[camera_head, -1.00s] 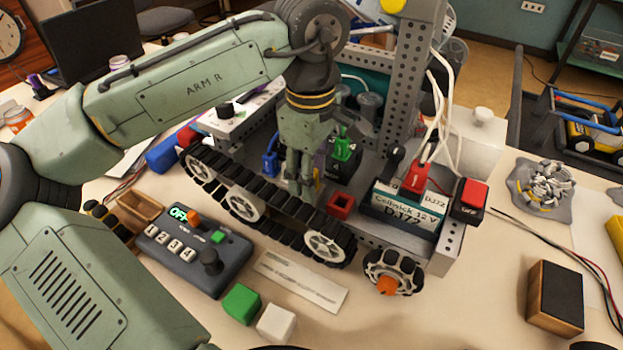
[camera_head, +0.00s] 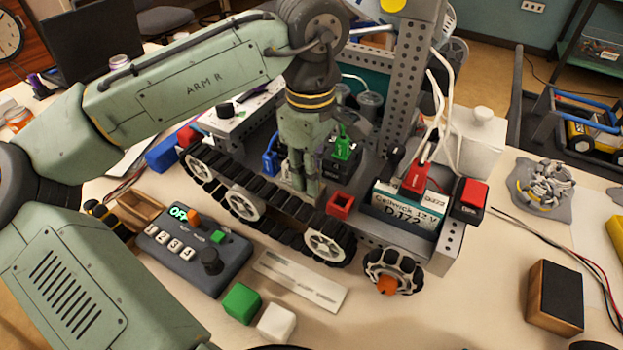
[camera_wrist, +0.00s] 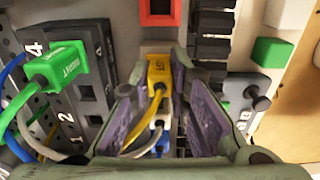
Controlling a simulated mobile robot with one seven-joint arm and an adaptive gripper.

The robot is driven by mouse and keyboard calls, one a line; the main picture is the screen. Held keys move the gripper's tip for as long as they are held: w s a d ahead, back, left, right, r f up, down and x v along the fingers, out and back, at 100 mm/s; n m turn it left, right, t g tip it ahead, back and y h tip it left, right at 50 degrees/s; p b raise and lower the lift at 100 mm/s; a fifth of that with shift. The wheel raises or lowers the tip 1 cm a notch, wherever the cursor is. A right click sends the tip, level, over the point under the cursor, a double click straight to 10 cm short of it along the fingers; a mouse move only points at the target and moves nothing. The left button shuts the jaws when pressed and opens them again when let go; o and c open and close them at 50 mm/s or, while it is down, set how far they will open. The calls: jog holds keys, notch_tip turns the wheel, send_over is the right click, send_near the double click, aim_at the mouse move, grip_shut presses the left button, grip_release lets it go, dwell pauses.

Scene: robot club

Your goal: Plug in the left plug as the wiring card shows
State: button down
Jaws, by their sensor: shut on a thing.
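My gripper (camera_head: 306,190) points down at the deck of the tracked robot. In the wrist view its purple-padded fingers (camera_wrist: 162,80) are closed about a yellow plug (camera_wrist: 158,70) with small lettering that I cannot read surely. In the head view the fingers hide this plug. A dark socket block (camera_wrist: 72,60) with white numbers stands left of the fingers in the wrist view. A green plug (camera_wrist: 60,65) marked RIGHT sits at its number 4, and empty sockets show below. The green plug (camera_head: 342,149) also shows in the head view. I cannot make out a wiring card.
A blue plug (camera_head: 270,160) and a white plug (camera_wrist: 161,108) are close by. A red open box (camera_head: 341,205) and a battery (camera_head: 408,210) stand right of my gripper. The black track (camera_head: 270,212) runs in front. A button box (camera_head: 190,250) lies on the table.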

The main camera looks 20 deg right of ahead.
jog(key=shift+r, duration=0.1)
jog(key=shift+r+p, duration=1.95)
jog(key=shift+p, duration=0.15)
jog(key=c, duration=2.1)
grip_release()
grip_shut()
